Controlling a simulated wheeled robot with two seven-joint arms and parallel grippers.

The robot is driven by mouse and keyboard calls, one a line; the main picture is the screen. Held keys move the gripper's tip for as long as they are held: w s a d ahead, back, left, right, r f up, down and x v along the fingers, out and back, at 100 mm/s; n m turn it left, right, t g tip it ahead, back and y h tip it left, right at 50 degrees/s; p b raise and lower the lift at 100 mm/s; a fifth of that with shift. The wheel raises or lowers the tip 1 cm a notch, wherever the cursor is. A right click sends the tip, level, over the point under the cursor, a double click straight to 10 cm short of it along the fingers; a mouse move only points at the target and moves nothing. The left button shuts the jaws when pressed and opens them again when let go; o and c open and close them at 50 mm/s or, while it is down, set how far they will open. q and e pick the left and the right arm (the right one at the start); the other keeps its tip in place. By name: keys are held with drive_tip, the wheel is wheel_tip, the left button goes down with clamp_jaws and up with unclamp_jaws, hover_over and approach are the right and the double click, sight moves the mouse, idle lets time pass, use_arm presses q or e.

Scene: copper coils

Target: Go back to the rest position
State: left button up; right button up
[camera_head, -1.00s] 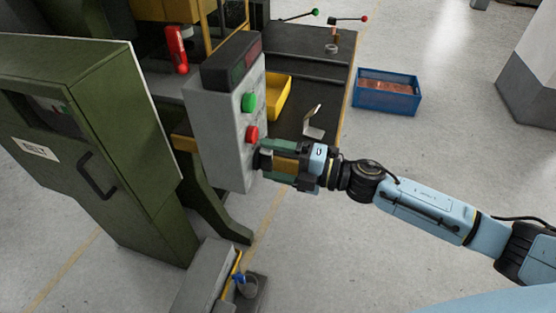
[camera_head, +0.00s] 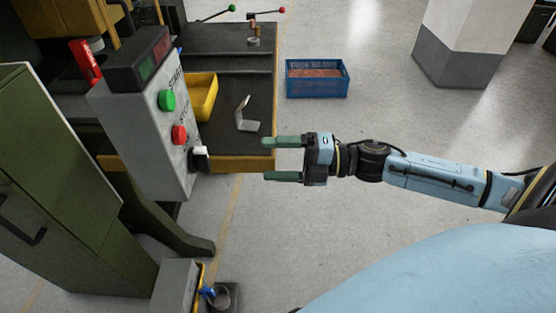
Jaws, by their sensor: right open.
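My right gripper (camera_head: 283,159) is open and empty, with its two green fingers spread and pointing left. It hangs in the air to the right of the grey control box (camera_head: 135,125), clear of it. The box carries a green button (camera_head: 167,99), a red button (camera_head: 179,134) and a white-tipped knob (camera_head: 199,153) below them. My left gripper is not in view.
A dark bench (camera_head: 228,42) behind the gripper holds a yellow bin (camera_head: 203,97) and a small metal bracket (camera_head: 246,118). A blue crate (camera_head: 317,90) stands on the floor. A green cabinet (camera_head: 50,190) is at left. Open floor lies right.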

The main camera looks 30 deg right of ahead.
drive_tip(key=shift+d, duration=0.1)
idle(0.5)
drive_tip(key=w+d+f+m+t+h+b, duration=0.15)
drive_tip(key=d+f+m+h, duration=0.35)
drive_tip(key=f, duration=0.5)
drive_tip(key=w+d+f+m+t+h+b, duration=0.1)
drive_tip(key=w+d+f+m+t+h, duration=0.15)
drive_tip(key=d+f+m, duration=0.5)
drive_tip(key=s+f+m+g+h+b, duration=0.1)
drive_tip(key=s+f+m+h, duration=0.25)
drive_tip(key=f, duration=0.65)
drive_tip(key=s+f+m+g+h, duration=0.15)
drive_tip(key=s+f, duration=0.25)
drive_tip(key=f, duration=0.5)
drive_tip(key=s+a+f+m+g+h+b, duration=0.2)
drive_tip(key=s+f+m+g+h, duration=0.3)
drive_tip(key=s+f, duration=0.85)
drive_tip(key=s+a+f+m+g, duration=0.1)
drive_tip(key=s+a+f, duration=0.2)
drive_tip(key=s, duration=0.3)
drive_tip(key=s+a+f+m+g+y, duration=0.1)
drive_tip(key=s+a+f+m+g, duration=0.1)
drive_tip(key=s, duration=0.4)
drive_tip(key=s+a+f+m+g+y, duration=0.1)
drive_tip(key=s+a+f+g, duration=0.1)
drive_tip(key=s+a+f, duration=0.3)
drive_tip(key=shift+s+f+b, duration=0.45)
drive_tip(key=shift+s+f, duration=0.05)
drive_tip(key=shift+s, duration=0.4)
drive_tip(key=shift+m+g+y, duration=0.25)
